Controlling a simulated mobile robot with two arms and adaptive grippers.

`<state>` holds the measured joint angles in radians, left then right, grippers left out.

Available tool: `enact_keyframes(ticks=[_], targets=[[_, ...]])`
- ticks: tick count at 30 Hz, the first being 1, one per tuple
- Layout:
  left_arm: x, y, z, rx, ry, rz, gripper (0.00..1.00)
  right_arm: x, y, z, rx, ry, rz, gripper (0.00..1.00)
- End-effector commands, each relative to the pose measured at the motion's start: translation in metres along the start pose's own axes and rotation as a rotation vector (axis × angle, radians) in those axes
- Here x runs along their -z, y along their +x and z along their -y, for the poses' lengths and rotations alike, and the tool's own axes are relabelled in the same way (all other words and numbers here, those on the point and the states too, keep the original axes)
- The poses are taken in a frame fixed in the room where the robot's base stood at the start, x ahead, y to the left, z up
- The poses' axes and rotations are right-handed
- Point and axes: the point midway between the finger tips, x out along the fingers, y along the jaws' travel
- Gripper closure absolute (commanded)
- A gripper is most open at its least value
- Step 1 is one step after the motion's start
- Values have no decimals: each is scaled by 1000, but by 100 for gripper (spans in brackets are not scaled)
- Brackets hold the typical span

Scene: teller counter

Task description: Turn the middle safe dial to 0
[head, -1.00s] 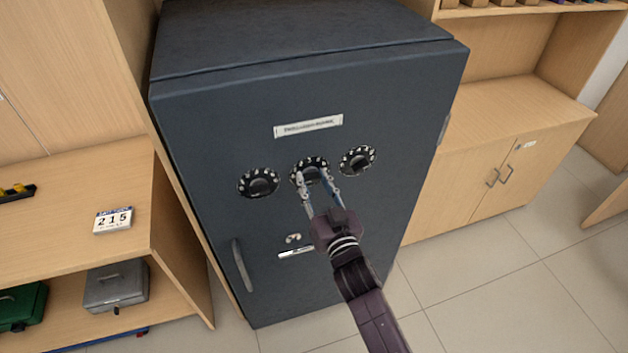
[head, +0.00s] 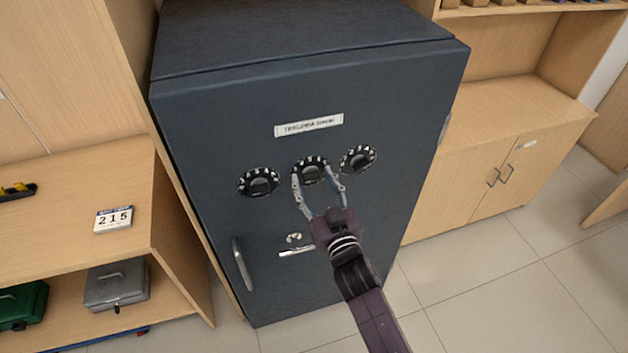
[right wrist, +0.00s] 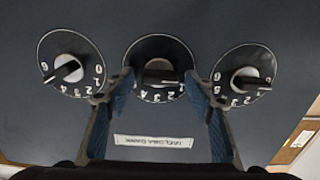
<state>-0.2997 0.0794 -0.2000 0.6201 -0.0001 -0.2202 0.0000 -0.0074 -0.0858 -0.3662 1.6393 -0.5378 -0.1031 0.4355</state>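The dark blue-grey safe (head: 400,110) has three round black dials in a row on its door. The middle dial (head: 311,163) has white numbers around its rim and also shows between my fingers in the right wrist view (right wrist: 158,50). There its pale pointer bar lies roughly level; I cannot tell which number is set. My right gripper (head: 315,176) is open, with one blue-grey finger on each side of the middle dial and a gap to the knob. The right wrist view also shows the spread fingers (right wrist: 164,88). My left gripper is not in view.
The left dial (head: 258,182) and right dial (head: 357,159) sit close beside the middle one. Below are a keyhole, a slot plate (head: 296,250) and the door handle (head: 242,264). A white label (head: 308,125) is above. Wooden shelves (head: 75,195) and a cabinet (head: 500,180) flank the safe.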

Motion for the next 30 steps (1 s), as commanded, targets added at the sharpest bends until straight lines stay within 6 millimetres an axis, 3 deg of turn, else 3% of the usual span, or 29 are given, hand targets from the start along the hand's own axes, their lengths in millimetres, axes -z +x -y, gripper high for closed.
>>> enact_keyframes(ticks=[11,24,30], targets=[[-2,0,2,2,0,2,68,0,-11,0,0,1,0,51],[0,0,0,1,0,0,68,-1,-91,0,0,2,2,51],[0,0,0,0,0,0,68,-1,-113,0,0,2,1,51]])
